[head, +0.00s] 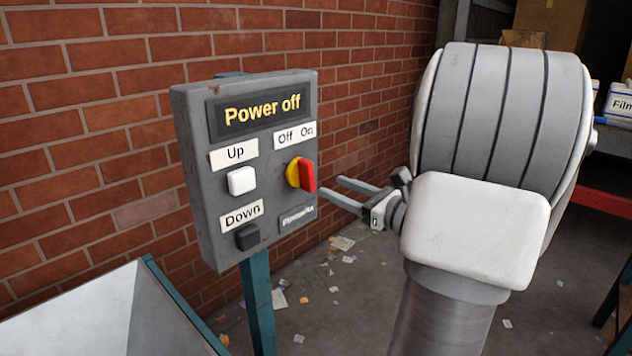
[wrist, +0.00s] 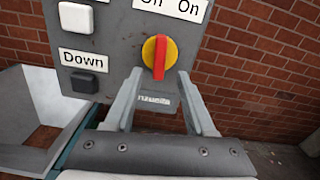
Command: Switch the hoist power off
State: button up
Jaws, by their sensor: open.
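The grey hoist control box (head: 186,160) stands on a teal post, and its display (head: 262,110) reads "Power off". Its rotary switch has a red handle (head: 307,174) on a yellow disc (head: 292,173), under the labels "Off" and "On". In the wrist view the red handle (wrist: 160,57) stands nearly upright. My gripper (head: 330,187) is open and empty, just right of the switch in the head view and apart from it. In the wrist view its two fingertips (wrist: 159,75) show either side of the handle's lower end.
A white "Up" button (head: 241,181) and a dark "Down" button (head: 247,237) are on the box's left side. A brick wall (head: 90,90) is behind it. A grey metal chute (head: 75,315) is at lower left. Litter lies on the floor.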

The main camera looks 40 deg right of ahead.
aim_at(313, 177)
jog(key=w, duration=0.4)
jog(key=w+a, duration=0.1)
jog(key=w, duration=0.1)
jog(key=shift+w, duration=0.3)
grip_shut()
